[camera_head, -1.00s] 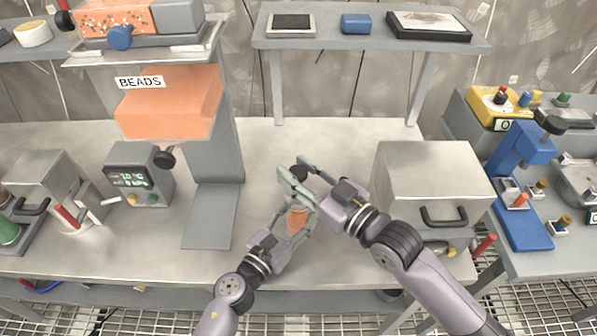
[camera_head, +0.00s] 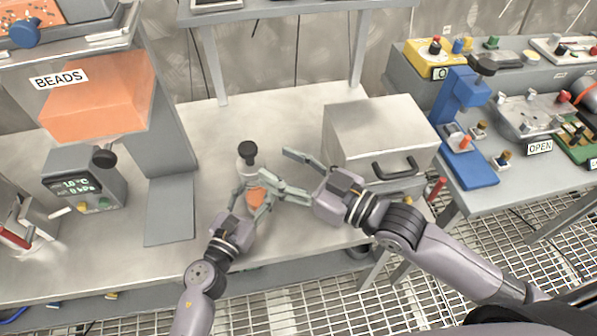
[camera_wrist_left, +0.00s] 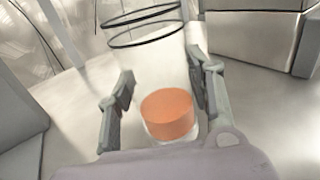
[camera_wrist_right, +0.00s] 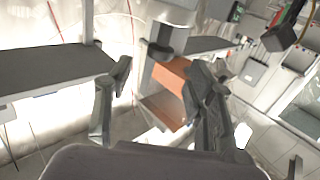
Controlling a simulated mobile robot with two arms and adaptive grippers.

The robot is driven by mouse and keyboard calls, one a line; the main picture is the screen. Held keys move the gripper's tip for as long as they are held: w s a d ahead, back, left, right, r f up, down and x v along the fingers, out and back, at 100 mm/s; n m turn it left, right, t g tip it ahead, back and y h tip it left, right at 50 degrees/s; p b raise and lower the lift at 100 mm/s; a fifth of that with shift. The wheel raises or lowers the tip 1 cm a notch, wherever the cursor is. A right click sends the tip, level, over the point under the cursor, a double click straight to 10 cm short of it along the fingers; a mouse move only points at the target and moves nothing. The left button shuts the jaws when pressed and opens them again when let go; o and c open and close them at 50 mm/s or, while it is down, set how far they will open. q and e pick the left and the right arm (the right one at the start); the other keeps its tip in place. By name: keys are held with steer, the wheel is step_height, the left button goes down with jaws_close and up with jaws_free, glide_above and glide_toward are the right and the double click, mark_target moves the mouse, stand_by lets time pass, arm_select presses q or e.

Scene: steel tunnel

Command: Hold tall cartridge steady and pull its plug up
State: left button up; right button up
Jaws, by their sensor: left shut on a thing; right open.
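The tall cartridge is a clear upright tube with an orange fill (camera_head: 257,197) low inside. In the left wrist view the orange fill (camera_wrist_left: 168,115) and two black rings (camera_wrist_left: 145,27) higher up show. Its plug has a black knob (camera_head: 247,149) on top, with a pale part under it, and stands at the tube's upper end. Whether the plug is seated cannot be told. My left gripper (camera_head: 253,192) is shut around the cartridge's lower body. My right gripper (camera_head: 275,165) is open and empty, just right of the plug and apart from it.
A grey box with a black handle (camera_head: 392,170) stands close to the right arm. The orange BEADS hopper (camera_head: 98,97) and its stand are at left, with a gauge box (camera_head: 82,180). A blue press (camera_head: 462,105) is on the right bench. The worktop behind the cartridge is clear.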

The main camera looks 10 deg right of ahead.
mark_target(255, 152)
steer(key=v, duration=0.3)
steer(key=shift+s+d, duration=0.25)
steer(key=w+a+m, duration=0.2)
steer(key=a+m, duration=0.1)
steer(key=m, duration=0.9)
steer(key=w+a+m, duration=0.2)
steer(key=w+m, duration=0.1)
steer(key=m, duration=0.9)
steer(key=w+a+m, duration=0.3)
steer(key=m, duration=0.9)
steer(key=shift+w+a+r, duration=0.15)
steer(key=shift+w+a, duration=0.1)
steer(key=shift+a, duration=0.05)
